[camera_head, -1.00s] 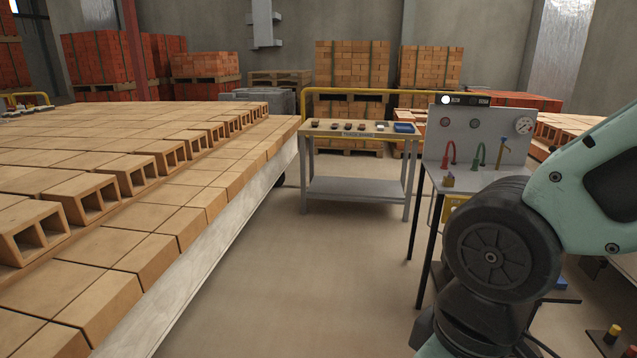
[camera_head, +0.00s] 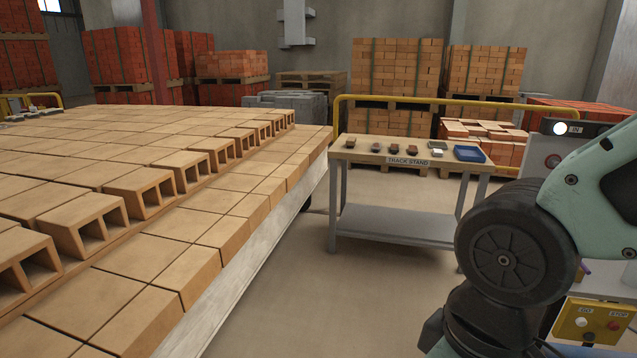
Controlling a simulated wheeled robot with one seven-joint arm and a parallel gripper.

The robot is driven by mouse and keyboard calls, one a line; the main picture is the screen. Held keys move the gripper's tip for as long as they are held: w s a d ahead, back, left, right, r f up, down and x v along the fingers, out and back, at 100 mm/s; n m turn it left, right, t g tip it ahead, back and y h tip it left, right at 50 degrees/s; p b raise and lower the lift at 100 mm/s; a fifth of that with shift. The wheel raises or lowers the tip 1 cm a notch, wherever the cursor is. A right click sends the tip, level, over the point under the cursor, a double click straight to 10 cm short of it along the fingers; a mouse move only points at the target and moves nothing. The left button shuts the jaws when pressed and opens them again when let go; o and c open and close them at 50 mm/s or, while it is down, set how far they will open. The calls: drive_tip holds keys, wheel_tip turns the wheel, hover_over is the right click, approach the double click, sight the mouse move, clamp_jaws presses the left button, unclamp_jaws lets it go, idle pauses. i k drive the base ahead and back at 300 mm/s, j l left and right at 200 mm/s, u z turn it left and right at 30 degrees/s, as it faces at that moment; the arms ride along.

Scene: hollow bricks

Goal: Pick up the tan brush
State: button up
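A small table labelled TRACK STAND (camera_head: 408,161) stands ahead, right of the brick bed. On its top lie several small brown and dark items, which may be brushes; one is a brown item (camera_head: 351,141) at the left end, and others are a dark item (camera_head: 376,147) and a reddish-brown item (camera_head: 395,149). They are too small for me to tell which is the tan brush. My arm fills the right side of the view. My gripper is out of the picture.
A long bed of hollow bricks (camera_head: 150,190) runs along the left. A blue tray (camera_head: 469,154) and a small white item (camera_head: 437,154) lie on the stand. A yellow control box (camera_head: 592,322) is at lower right. Open floor (camera_head: 330,300) lies between.

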sight(350, 142)
drive_tip(key=i+j, duration=0.1)
drive_tip(key=i, duration=0.5)
drive_tip(key=i+j+z, duration=0.1)
drive_tip(key=i, duration=0.55)
drive_tip(key=i+j, duration=0.15)
drive_tip(key=i, duration=0.45)
drive_tip(key=i+j+z, duration=0.1)
drive_tip(key=i+z, duration=0.4)
drive_tip(key=i, duration=0.2)
